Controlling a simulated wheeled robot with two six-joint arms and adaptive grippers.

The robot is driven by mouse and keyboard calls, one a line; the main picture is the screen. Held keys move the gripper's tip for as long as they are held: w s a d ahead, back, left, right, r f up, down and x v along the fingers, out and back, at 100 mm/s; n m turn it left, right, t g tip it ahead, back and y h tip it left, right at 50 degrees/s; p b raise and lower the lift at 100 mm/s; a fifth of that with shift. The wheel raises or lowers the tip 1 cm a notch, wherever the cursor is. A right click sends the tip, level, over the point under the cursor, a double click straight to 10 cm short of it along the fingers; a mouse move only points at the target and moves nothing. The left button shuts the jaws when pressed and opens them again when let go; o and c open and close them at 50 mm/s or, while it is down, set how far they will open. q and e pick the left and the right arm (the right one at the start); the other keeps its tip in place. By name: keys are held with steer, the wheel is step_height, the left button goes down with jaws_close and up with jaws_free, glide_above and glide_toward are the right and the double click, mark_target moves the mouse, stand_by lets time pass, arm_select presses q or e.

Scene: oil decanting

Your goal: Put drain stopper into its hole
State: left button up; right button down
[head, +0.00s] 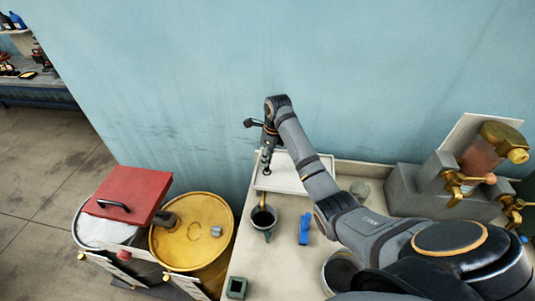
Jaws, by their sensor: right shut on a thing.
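My right gripper (267,155) points down over the left end of a shallow white tray (305,173) by the wall. It is shut on a small dark piece, which I take to be the drain stopper (267,171). The piece is at or just above the tray; whether it touches the tray is too small to tell. I cannot make out the hole, which may be hidden under the piece. My left gripper is not in view.
On the counter (278,265) are a dark funnel-like cup (263,218), a blue object (304,229) and a small green square container (236,288). A grey block with brass taps (455,188) stands right.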

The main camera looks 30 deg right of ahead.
mark_target(268, 167)
stand_by(0.6)
steer(key=shift+p, duration=0.45)
steer(key=shift+f+b, duration=0.75)
steer(key=shift+f, duration=2.05)
stand_by(0.3)
steer(key=c, duration=0.9)
jaws_free()
step_height(268, 167, up, 12)
steer(key=s+d, duration=0.1)
steer(key=shift+s, duration=0.2)
